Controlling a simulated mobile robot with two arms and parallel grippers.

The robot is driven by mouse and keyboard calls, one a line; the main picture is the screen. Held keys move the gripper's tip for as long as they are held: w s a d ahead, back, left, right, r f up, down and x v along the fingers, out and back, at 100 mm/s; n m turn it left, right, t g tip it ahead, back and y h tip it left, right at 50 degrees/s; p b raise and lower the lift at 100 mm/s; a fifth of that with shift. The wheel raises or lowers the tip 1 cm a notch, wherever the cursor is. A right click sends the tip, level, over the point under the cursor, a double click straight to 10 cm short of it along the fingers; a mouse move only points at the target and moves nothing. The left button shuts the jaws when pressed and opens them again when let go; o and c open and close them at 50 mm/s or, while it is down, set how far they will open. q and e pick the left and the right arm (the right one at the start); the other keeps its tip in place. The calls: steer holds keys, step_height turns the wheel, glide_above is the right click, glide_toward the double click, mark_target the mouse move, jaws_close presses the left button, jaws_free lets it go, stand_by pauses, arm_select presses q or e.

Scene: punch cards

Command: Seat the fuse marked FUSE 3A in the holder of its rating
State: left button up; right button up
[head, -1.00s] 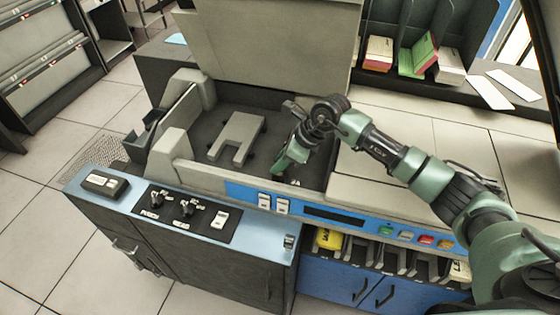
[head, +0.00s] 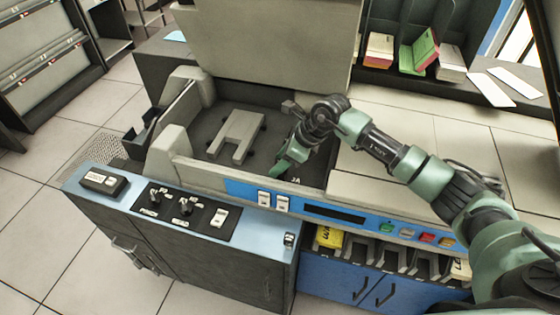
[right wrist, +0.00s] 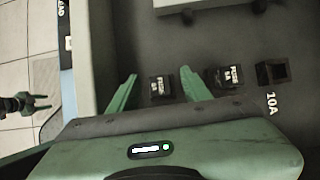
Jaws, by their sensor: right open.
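My right gripper (right wrist: 158,88) is open over the dark well of the machine; it also shows in the head view (head: 282,166). In the right wrist view a small black fuse block (right wrist: 160,88) with a pale label lies between the two spread fingers, with gaps on both sides. A second labelled black fuse block (right wrist: 228,78) is right of the fingers; its marking seems to begin with FUSE. Both ratings are too small to read surely. A black square holder (right wrist: 272,73) beside the 10A mark looks empty. My left gripper (right wrist: 38,103) shows parted fingers above the floor.
A grey U-shaped plate (head: 238,135) lies in the well. A pale raised lid (head: 275,45) stands behind it. The blue front panel (head: 335,212) has switches and coloured buttons. A yellow block (head: 329,237) sits in a slot below.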

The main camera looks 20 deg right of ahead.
steer(key=b+v, duration=0.1)
steer(key=v, duration=0.7)
steer(key=shift+w, duration=0.1)
